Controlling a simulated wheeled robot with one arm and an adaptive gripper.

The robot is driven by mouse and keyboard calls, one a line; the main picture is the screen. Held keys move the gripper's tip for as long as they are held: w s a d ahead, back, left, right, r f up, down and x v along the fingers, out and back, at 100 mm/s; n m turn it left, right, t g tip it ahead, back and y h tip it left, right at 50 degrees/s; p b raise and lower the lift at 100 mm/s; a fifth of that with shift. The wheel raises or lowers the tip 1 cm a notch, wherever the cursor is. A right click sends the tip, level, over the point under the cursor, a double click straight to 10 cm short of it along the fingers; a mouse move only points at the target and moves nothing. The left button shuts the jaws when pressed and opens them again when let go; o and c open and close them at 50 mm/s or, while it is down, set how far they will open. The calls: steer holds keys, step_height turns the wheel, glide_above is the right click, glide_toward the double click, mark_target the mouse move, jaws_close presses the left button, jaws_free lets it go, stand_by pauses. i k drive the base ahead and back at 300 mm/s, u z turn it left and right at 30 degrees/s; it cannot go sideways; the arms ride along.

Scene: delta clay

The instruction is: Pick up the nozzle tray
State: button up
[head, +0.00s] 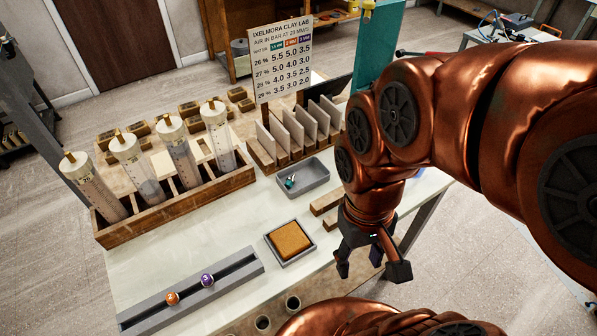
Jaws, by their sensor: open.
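A shallow grey tray (316,183) sits on the pale worktop near its middle, below the partitioned wooden rack. A small teal and dark piece (290,181) lies in its left part; this looks like the nozzle tray. My gripper (371,268) hangs with its fingers spread and empty, at the right front edge of the worktop. In the picture it is to the right of and below the tray, apart from it. Its exact height is hard to tell.
A second small tray (271,254) holds a brown sponge-like block. A long grey rail (228,268) carries an orange and a purple ball-like piece. Several tall clay tubes stand in a wooden crate (120,235) at left. A sign (282,55) rises behind the wooden rack (262,160).

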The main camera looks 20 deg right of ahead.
mark_target(311, 173)
steer(key=u, duration=3.1)
steer(key=k, duration=1.85)
steer(key=z, duration=0.65)
